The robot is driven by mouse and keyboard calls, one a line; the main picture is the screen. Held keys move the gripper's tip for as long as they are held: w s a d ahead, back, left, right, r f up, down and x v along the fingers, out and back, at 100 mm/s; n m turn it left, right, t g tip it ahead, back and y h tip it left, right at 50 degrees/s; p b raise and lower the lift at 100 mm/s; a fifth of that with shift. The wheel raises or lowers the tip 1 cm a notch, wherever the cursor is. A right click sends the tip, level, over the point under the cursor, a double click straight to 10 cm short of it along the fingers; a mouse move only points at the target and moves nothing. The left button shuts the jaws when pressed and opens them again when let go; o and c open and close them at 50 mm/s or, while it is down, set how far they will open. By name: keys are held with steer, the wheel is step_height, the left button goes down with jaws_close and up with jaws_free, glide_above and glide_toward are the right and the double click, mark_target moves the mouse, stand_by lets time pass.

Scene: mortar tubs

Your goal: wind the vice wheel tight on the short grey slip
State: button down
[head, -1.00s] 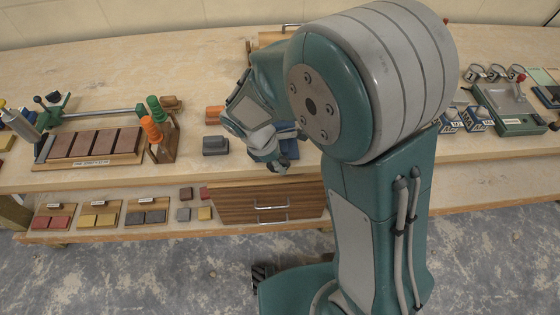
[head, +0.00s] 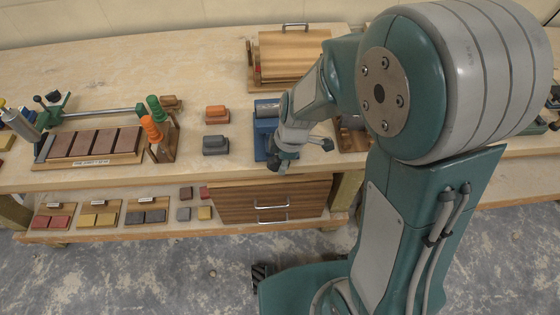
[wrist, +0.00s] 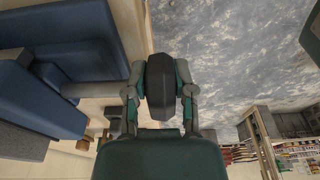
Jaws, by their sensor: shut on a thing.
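The blue vice (head: 261,137) stands near the bench's front edge, partly behind my arm. In the wrist view its blue body (wrist: 75,35) fills the left side, and a grey screw rod (wrist: 88,90) runs from it towards my gripper. My gripper (wrist: 160,85) is shut on a dark part, seen nearly edge-on, which looks like the vice wheel (wrist: 160,75). In the head view my gripper (head: 282,160) is at the vice's front. A grey speckled piece (wrist: 22,140) shows at the vice's jaw, likely the slip; its grip there is unclear.
A wooden roll-front box (head: 293,58) stands behind the vice. Orange (head: 216,114) and grey (head: 215,145) blocks lie to its left, beside a rack with orange and green handles (head: 163,140). Drawers (head: 270,200) are below. The bench at back left is clear.

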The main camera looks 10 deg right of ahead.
steer(key=y, duration=0.3)
steer(key=shift+d+f+y, duration=0.1)
steer(key=shift+f+y, duration=0.15)
steer(key=shift+y, duration=0.05)
steer(key=y, duration=0.4)
steer(key=shift+f, duration=0.2)
steer(key=y, duration=0.4)
steer(key=shift+s+a+f+t+y, duration=0.1)
steer(key=shift+a+t+y, duration=0.2)
steer(key=shift+y, duration=0.1)
steer(key=shift+a+y, duration=0.15)
steer(key=shift+y, duration=1.15)
steer(key=shift+c, duration=2.2)
jaws_free()
steer(key=shift+s, duration=0.1)
